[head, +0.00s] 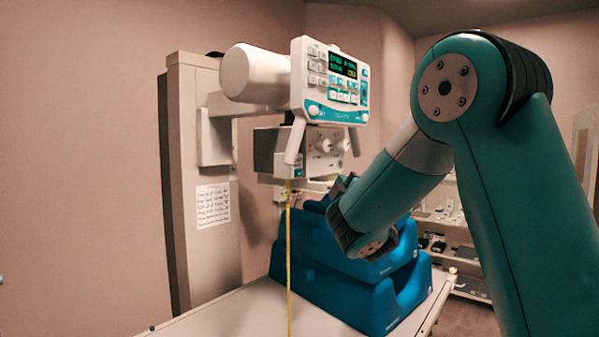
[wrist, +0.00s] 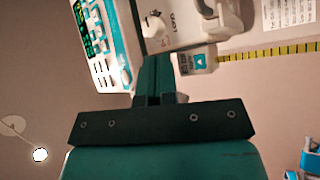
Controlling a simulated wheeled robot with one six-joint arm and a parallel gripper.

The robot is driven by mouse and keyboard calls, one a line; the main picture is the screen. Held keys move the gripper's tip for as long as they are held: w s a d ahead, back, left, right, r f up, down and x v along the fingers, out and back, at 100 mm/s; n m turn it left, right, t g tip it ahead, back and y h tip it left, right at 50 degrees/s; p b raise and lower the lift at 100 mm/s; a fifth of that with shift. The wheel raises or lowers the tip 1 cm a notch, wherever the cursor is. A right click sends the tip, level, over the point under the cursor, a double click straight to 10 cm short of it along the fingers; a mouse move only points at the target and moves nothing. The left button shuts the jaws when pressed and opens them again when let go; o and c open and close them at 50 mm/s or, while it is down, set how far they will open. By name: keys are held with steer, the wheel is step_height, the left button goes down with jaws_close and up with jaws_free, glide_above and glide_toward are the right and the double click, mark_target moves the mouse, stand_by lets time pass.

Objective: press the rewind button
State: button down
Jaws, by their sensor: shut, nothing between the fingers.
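A yellow tape (head: 289,250) hangs straight down from a small pale housing (head: 297,171) under the scanner's control head. In the wrist view the housing (wrist: 184,62) carries a teal square button with a white mark (wrist: 200,61), which could be the rewind button; its label is too small to read. The yellow tape (wrist: 270,50) runs out to the right there. My gripper (wrist: 157,62) is shut and empty, its fingertips in front of the control head and left of the teal button. Whether they touch anything cannot be told. In the head view my gripper is mostly hidden behind my arm.
A control panel (head: 335,80) with a lit display and several buttons sits above the housing, with two grey handles below it. Blue stacked cushions (head: 330,280) lie on the pale table (head: 235,315). A shelf (head: 465,270) stands at the back right.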

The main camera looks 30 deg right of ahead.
mark_target(298, 173)
steer(key=shift+r+n+t+y, duration=0.3)
steer(key=shift+r+n+t, duration=0.15)
steer(key=shift+n, duration=0.25)
steer(key=shift+w+a+p, duration=0.35)
steer(key=shift+w+a, duration=0.15)
steer(key=shift+w, duration=0.9)
steer(key=shift+w+a+p, duration=0.4)
steer(key=shift+w+a, duration=0.15)
steer(key=shift+w, duration=0.8)
steer(key=shift+w+a+p, duration=0.35)
steer(key=shift+w+a, duration=0.15)
steer(key=shift+w, duration=0.9)
steer(key=shift+w+a, duration=0.15)
steer(key=shift+w, duration=0.2)
